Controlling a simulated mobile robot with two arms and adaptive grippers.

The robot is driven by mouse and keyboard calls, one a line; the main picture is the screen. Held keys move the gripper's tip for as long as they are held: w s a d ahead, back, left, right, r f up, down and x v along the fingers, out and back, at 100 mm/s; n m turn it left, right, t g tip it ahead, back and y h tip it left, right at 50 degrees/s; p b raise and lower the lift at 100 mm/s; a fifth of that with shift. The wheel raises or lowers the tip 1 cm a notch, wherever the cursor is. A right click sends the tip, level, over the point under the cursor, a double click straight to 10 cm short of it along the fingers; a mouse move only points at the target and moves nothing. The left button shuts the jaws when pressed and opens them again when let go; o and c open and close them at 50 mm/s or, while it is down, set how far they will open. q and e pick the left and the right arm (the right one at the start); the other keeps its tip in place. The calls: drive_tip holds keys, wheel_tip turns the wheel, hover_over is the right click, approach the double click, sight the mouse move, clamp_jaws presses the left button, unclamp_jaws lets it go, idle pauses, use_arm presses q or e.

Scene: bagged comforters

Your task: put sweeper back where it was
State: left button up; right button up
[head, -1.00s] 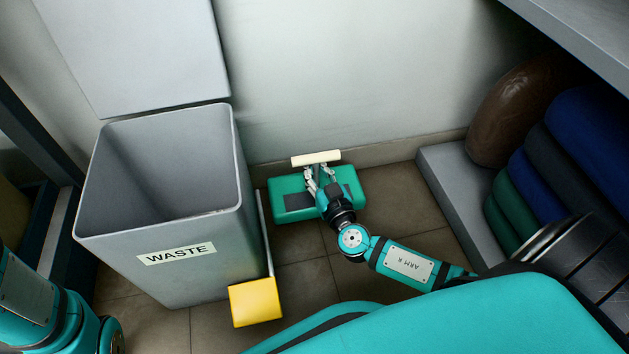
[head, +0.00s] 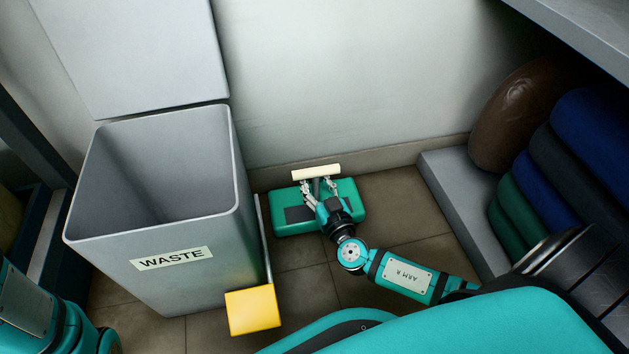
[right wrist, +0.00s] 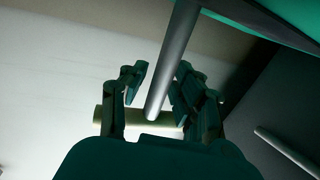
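The sweeper (head: 348,195) is a teal-green box with a dark patch, a grey stem and a cream crossbar handle (head: 316,173). It appears to rest on the floor by the wall, right of the waste bin. My right gripper (head: 316,186) reaches over it, with its fingers spread on either side of the stem below the crossbar. In the right wrist view the grey stem (right wrist: 172,62) passes between the open fingers (right wrist: 158,85). A gap shows on the left finger's side; contact on the right is unclear. My left arm shows at lower left, its gripper out of frame.
The open grey waste bin (head: 235,225) stands left of the sweeper. A yellow-ended tool (head: 253,310) with a thin handle stands at its right side. A grey ledge (head: 452,200) with rolled comforters (head: 555,150) is at right. Tiled floor (head: 395,205) is clear between.

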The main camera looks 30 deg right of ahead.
drive_tip(key=shift+s+r, duration=0.1)
drive_tip(key=shift+s, duration=0.15)
drive_tip(key=s+a+p, duration=0.1)
drive_tip(key=s+p, duration=0.2)
drive_tip(key=s, duration=0.8)
drive_tip(key=shift+s, duration=0.25)
